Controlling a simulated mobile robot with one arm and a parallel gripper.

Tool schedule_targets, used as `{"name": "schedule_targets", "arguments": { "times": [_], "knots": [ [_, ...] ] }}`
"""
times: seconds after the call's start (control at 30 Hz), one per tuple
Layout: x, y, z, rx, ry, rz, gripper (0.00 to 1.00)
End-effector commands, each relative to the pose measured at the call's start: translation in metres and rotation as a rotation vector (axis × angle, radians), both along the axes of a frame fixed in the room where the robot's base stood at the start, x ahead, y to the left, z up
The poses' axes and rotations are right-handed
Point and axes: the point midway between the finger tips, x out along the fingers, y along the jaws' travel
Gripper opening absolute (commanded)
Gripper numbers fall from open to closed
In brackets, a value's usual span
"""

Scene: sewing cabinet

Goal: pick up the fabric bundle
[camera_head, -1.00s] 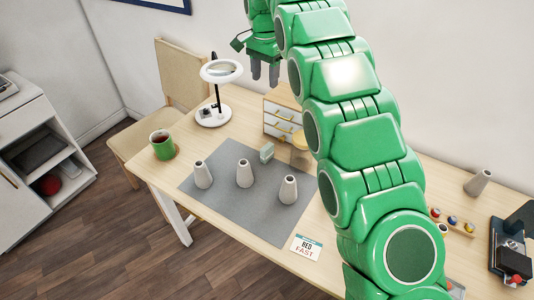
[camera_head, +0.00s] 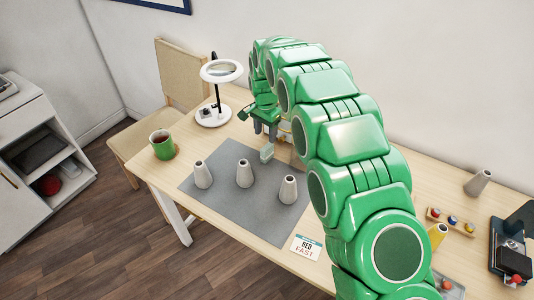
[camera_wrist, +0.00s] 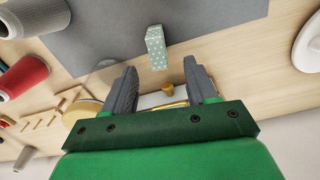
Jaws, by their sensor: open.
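The fabric bundle is a small pale green dotted block (camera_head: 267,152) near the back edge of the grey mat (camera_head: 222,200). In the wrist view the bundle (camera_wrist: 157,50) lies at the mat's edge, just beyond and between my fingertips. My gripper (camera_head: 265,128) points down above the table, just behind the bundle in the head view. In the wrist view my gripper (camera_wrist: 160,67) is open, with nothing between its fingers. The fingers appear apart from the bundle.
Several grey cones (camera_head: 244,174) stand on the mat. A ring lamp (camera_head: 213,115) stands left of my gripper, and a green mug (camera_head: 162,144) farther left. A small drawer unit (camera_wrist: 165,99) is close under my gripper, mostly hidden by my arm in the head view. A red spool (camera_wrist: 22,80) stands left.

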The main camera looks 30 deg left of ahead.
Motion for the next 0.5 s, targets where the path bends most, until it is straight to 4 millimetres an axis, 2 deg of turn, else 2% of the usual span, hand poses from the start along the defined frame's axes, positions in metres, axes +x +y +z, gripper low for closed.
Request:
{"name": "schedule_targets", "arguments": {
  "times": [0.3,0.5],
  "knots": [
    [0.000,0.000,-0.029,-0.001,0.000,0.002,0.57],
    [0.000,-0.001,-0.041,-0.001,0.001,0.002,0.57]
  ]
}}
